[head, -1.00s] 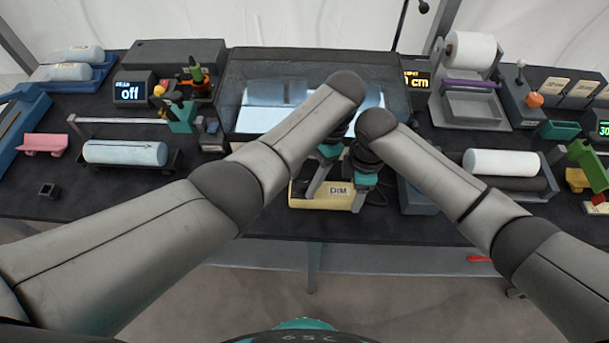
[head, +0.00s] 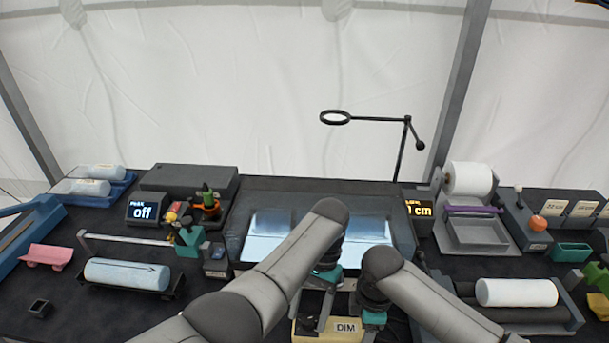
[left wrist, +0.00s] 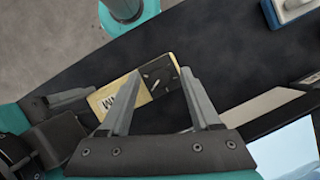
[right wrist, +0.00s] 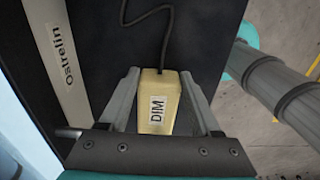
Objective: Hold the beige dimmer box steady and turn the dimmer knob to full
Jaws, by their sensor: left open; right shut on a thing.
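The beige dimmer box (head: 308,328), labelled DIM, lies near the front of the dark bench, at the bottom edge of the head view. My right gripper (right wrist: 160,73) is shut on the box, a finger on each long side. The box (right wrist: 158,100) shows its DIM label between them, with a black cable running from its far end. My left gripper (left wrist: 160,72) is open above the other end of the box. The round dark dimmer knob (left wrist: 158,76), with a pale pointer mark, shows between its fingers. I cannot tell whether the fingers touch it.
A lit light panel (head: 263,247) lies behind the box. A display (head: 145,211) at left reads "off". A white roll (head: 516,292) lies in a holder at right, and a blue-white roll (head: 127,274) at left. A thin stand with a ring (head: 336,117) rises behind.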

